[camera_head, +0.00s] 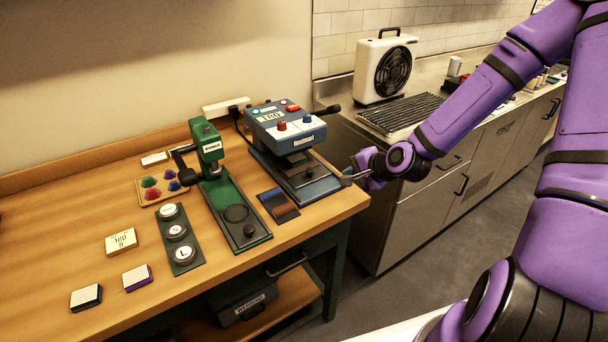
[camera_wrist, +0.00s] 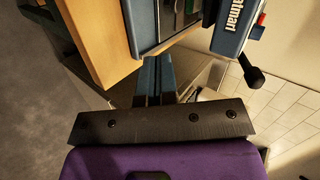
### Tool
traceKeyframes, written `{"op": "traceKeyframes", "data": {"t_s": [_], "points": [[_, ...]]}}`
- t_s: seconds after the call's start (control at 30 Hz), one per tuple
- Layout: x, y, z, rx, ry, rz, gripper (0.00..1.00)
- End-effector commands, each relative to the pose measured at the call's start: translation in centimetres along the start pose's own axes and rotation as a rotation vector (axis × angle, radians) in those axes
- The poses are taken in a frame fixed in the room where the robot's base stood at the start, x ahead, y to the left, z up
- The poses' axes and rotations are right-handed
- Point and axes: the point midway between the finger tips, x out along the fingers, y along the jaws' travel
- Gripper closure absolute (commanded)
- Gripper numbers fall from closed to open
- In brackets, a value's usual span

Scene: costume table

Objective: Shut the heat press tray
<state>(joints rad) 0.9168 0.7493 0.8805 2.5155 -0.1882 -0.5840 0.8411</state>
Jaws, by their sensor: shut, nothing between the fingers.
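The heat press (camera_head: 288,128) is a blue and grey machine on the right end of the wooden table; part of it shows at the top of the wrist view (camera_wrist: 235,25). Its tray (camera_head: 318,188) is a low blue-edged plate with a dark knob, sticking out in front of the press head. My gripper (camera_head: 347,179) is shut and empty, just right of the tray's front right corner, near the table edge. In the wrist view, its fingers (camera_wrist: 153,72) point up at the tray's blue edge (camera_wrist: 152,47). I cannot tell whether they touch it.
A green press (camera_head: 226,200) stands left of the heat press, with a small dark sheet (camera_head: 278,205) between them. Left lie a row of round badges (camera_head: 176,232) and small blocks. A steel counter (camera_head: 385,190) with a fan heater (camera_head: 386,66) stands right, across a gap.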

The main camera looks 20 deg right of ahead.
Motion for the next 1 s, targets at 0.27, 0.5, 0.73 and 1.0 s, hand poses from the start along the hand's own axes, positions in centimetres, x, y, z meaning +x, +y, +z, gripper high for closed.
{"op": "traceKeyframes", "data": {"t_s": [0.27,0.5,0.73,1.0], "points": [[0.7,0.2,-0.4,0.060,0.014,-0.007,1.00],[4.6,0.2,-0.4,0.057,0.012,-0.005,1.00],[9.0,0.2,-0.5,0.056,0.013,-0.005,1.00],[12.3,-1.2,-0.7,0.055,0.014,-0.005,1.00]]}}
